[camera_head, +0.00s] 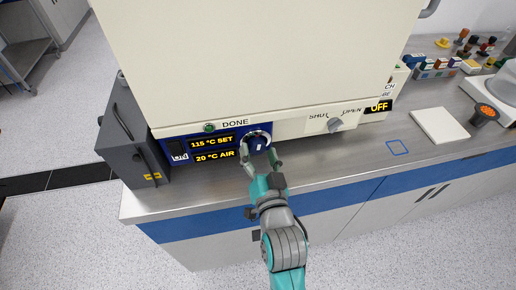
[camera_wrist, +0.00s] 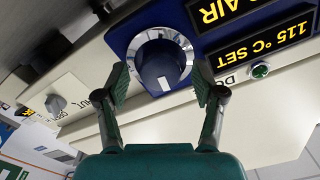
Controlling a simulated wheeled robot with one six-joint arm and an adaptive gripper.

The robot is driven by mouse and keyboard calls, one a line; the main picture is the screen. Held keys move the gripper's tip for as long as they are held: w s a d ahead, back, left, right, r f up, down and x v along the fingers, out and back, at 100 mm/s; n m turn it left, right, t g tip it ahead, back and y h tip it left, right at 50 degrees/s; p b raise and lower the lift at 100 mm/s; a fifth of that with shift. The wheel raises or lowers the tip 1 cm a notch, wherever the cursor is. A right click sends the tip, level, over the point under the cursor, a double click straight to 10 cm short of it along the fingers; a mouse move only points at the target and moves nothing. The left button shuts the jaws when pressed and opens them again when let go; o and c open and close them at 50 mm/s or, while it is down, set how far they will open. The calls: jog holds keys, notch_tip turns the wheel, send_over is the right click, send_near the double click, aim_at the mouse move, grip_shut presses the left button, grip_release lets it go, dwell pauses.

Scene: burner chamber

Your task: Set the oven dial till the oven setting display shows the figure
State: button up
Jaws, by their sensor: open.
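The oven dial (camera_head: 257,142) is a dark blue knob with a white pointer mark and a silver scale ring, on the blue panel at the oven's lower front. In the wrist view the dial (camera_wrist: 160,65) sits between and beyond my open fingertips. The setting display (camera_head: 212,141) reads "115 °C SET" in yellow; it also shows upside down in the wrist view (camera_wrist: 272,42). The air display (camera_head: 214,155) below it reads "20 °C AIR". My gripper (camera_head: 262,158) is open in front of the dial, one finger on each side. I cannot tell whether the fingers touch it.
A SHUT/OPEN knob (camera_head: 335,125) and an OFF display (camera_head: 379,107) are to the right. A green DONE lamp (camera_head: 209,128) is above the displays. A dark grey box (camera_head: 133,135) stands left on the steel counter. A white plate (camera_head: 440,125) lies right.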

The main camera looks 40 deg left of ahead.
jog(key=shift+w+a, duration=0.5)
jog(key=shift+a, duration=0.05)
jog(key=shift+c, duration=0.3)
jog(key=c, duration=1.1)
jog(key=shift+n, duration=0.8)
jog(key=o, duration=1.2)
jog(key=shift+c, duration=0.2)
jog(key=v, duration=1.2)
